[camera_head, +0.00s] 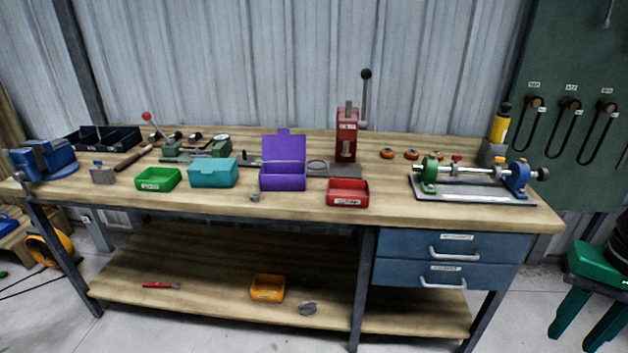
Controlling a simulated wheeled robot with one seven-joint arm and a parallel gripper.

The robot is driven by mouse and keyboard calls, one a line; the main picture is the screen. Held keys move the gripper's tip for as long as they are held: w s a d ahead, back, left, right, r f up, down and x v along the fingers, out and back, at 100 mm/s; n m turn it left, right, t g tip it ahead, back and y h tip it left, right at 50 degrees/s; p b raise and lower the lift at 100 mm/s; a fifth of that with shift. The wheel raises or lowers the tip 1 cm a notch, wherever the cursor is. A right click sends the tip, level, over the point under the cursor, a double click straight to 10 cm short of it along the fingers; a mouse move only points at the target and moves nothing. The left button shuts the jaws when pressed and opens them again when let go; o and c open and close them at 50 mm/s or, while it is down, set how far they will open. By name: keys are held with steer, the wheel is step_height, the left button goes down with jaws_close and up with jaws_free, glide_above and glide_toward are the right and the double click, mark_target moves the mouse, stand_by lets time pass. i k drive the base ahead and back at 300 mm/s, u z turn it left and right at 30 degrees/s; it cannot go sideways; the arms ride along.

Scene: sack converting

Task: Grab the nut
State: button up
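A small grey metal piece (254,197), which looks like the nut, lies on the wooden workbench (215,208) near its front edge. It sits just in front of the open purple box (283,181), slightly to its left, and right of the teal box (212,173). It is too small for me to make out its shape or a hole. My gripper is not in view.
A green tray (158,179) and a red tray (347,192) stand along the front. Behind are a red lever press (347,135) and a green lever tool (180,155). A shaft fixture (475,182) fills the right. Bare wood surrounds the grey piece at the front edge.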

mark_target(254, 198)
steer(key=z, duration=0.15)
steer(key=i, duration=1.1)
steer(key=u, duration=0.7)
steer(key=i, duration=0.45)
steer(key=u, duration=0.4)
